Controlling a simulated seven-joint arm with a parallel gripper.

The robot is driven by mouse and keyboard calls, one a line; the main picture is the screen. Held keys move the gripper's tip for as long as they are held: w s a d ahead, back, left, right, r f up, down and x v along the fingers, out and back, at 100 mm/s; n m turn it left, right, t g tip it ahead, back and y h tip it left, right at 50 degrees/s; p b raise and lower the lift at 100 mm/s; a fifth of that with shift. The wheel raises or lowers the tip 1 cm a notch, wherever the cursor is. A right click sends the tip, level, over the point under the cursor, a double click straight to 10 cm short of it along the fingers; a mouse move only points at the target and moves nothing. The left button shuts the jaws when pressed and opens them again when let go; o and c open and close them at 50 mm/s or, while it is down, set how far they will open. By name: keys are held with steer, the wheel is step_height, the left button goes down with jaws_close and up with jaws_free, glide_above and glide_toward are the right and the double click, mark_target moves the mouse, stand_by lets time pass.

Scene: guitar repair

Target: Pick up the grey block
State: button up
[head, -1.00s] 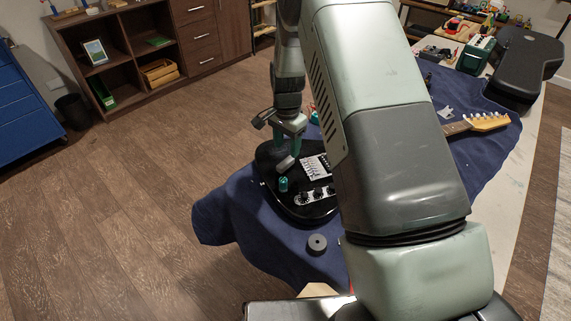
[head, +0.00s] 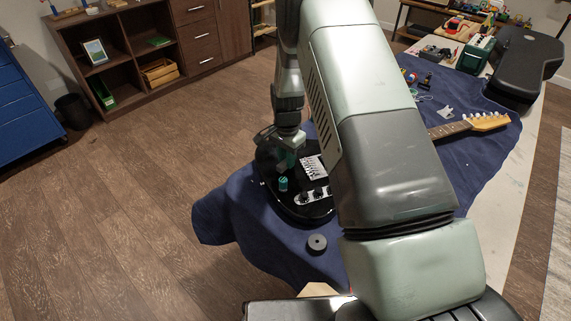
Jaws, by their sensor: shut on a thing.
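My gripper (head: 283,158) is low over the left part of the black guitar body (head: 290,211), just behind a small teal cylinder (head: 283,184). Its fingers look dark and blurred against the black body. It is shut on a small grey piece, which I take to be the grey block. The block is mostly hidden between the fingers, and its outline is hard to make out. I cannot tell whether it still touches the guitar.
The guitar lies on a blue cloth (head: 226,209), partly hidden by my arm. Its neck (head: 452,129) extends right. A dark grey ring (head: 317,243) lies near the front. A black case (head: 524,62) and a green box (head: 475,55) are at back right.

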jaws_close()
step_height(320, 180, up, 10)
steer(key=shift+o, duration=1.7)
jaws_free()
jaws_close()
steer(key=s+d+f+m, duration=0.1)
steer(key=s+d+m, duration=0.25)
steer(key=d, duration=0.75)
steer(key=s+d+f+m, duration=0.15)
steer(key=s+d, duration=0.35)
steer(key=d, duration=0.6)
steer(key=shift+m, duration=0.3)
steer(key=shift+s+d+f, duration=0.1)
steer(key=shift+s+f, duration=0.05)
steer(key=shift+f, duration=2.5)
